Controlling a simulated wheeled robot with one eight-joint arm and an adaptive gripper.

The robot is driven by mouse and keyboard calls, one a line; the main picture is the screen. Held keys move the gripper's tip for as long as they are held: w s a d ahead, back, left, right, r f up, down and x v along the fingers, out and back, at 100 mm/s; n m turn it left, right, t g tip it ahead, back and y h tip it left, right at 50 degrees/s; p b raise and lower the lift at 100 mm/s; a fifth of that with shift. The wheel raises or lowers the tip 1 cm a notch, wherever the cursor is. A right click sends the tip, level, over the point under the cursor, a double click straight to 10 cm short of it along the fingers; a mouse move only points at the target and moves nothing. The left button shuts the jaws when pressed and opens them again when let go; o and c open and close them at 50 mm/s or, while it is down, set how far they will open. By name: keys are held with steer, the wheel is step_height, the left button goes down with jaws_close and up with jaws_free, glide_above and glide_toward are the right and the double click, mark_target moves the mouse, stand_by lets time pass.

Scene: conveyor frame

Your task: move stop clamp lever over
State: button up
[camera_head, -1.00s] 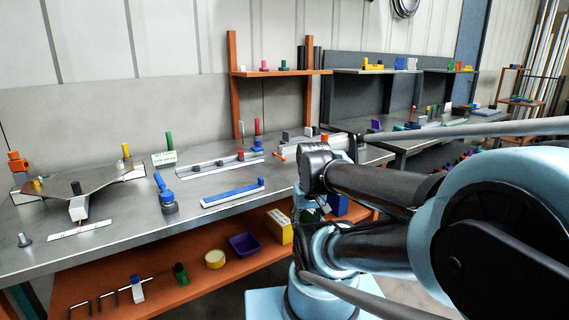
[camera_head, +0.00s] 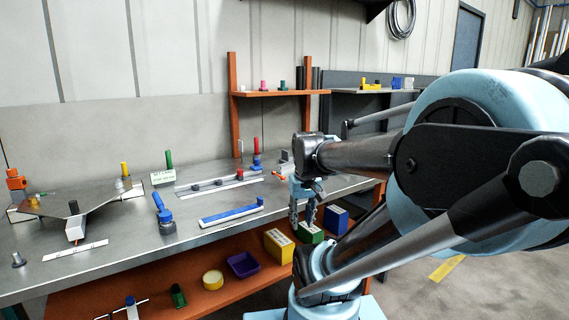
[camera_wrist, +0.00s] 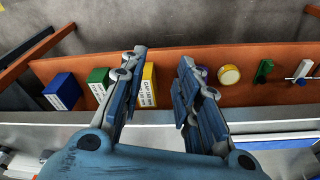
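Several levers show in the head view, and I cannot tell which is the stop clamp lever. A red upright handle (camera_head: 256,146) stands on a blue base at the back of the bench. A short orange-red handle (camera_head: 277,174) lies near my arm. A blue tilted lever (camera_head: 158,202) is farther left, with a green handle (camera_head: 169,160) and a yellow handle (camera_head: 124,169) upright behind it. My gripper (camera_head: 303,220) points down at the bench's front edge, right of these levers.
The metal bench (camera_head: 120,258) carries a rail with a blue bar (camera_head: 230,214) near its front edge. The orange lower shelf (camera_head: 190,285) holds a yellow box (camera_head: 278,246), green box (camera_head: 311,232), blue box (camera_head: 336,219) and purple bin (camera_head: 243,264). My arm hides the bench's right end.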

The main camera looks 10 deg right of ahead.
steer(key=w+r+n, duration=0.1)
steer(key=w+r, duration=0.3)
steer(key=w, duration=0.4)
steer(key=w+r+n, duration=0.1)
steer(key=w+r, duration=0.3)
steer(key=w, duration=0.4)
steer(key=n, duration=0.2)
glide_toward(279, 176)
steer(key=s+d, duration=0.1)
steer(key=d, duration=0.1)
steer(key=shift+g+y, duration=0.3)
steer(key=f, duration=0.7)
steer(key=shift+w+a+f, duration=0.2)
steer(key=shift+a+f, duration=0.1)
steer(key=shift+f, duration=0.35)
steer(key=shift+c, duration=0.6)
steer(key=c, duration=0.5)
